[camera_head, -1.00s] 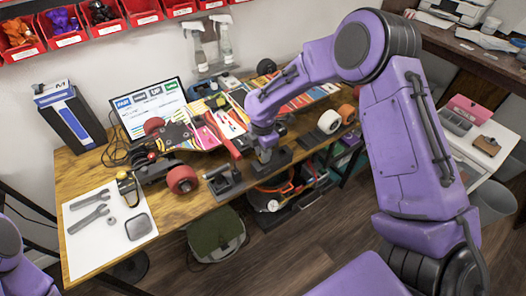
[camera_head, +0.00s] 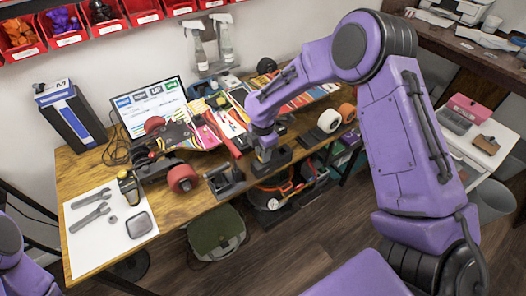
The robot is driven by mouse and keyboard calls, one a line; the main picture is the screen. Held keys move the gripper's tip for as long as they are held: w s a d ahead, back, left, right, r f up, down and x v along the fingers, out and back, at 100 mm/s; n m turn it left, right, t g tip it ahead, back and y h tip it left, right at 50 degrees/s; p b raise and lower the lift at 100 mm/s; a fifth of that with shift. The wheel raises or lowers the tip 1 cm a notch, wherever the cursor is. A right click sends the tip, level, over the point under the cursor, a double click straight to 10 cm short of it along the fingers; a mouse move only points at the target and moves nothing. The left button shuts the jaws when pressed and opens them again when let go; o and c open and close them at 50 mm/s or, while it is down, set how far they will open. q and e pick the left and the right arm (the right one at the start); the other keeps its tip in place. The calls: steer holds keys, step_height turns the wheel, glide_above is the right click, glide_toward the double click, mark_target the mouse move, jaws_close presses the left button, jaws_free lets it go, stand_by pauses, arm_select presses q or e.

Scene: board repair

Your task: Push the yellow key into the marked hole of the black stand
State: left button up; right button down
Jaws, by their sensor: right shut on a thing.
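My right gripper (camera_head: 271,160) reaches down at the front edge of the wooden table, near its middle. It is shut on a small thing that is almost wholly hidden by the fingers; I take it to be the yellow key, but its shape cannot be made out. A black stand (camera_head: 225,181) sits at the table's front edge, just left of my right gripper. Its marked hole is too small to tell from here. Only a purple part of my left arm shows at the left edge; my left gripper is out of view.
A skateboard truck with red wheels (camera_head: 183,178) lies left of the stand. A white sheet (camera_head: 88,252) holds wrenches and a grey square thing. A laptop (camera_head: 150,108) and spray bottles (camera_head: 224,44) stand behind.

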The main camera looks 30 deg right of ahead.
steer(key=shift+f, duration=0.35)
stand_by(0.3)
steer(key=c, duration=0.9)
jaws_free()
steer(key=shift+o, duration=0.2)
steer(key=shift+s+r, duration=0.1)
steer(key=shift+w+r, duration=0.1)
steer(key=shift+w, duration=0.15)
steer(key=shift+c, duration=0.4)
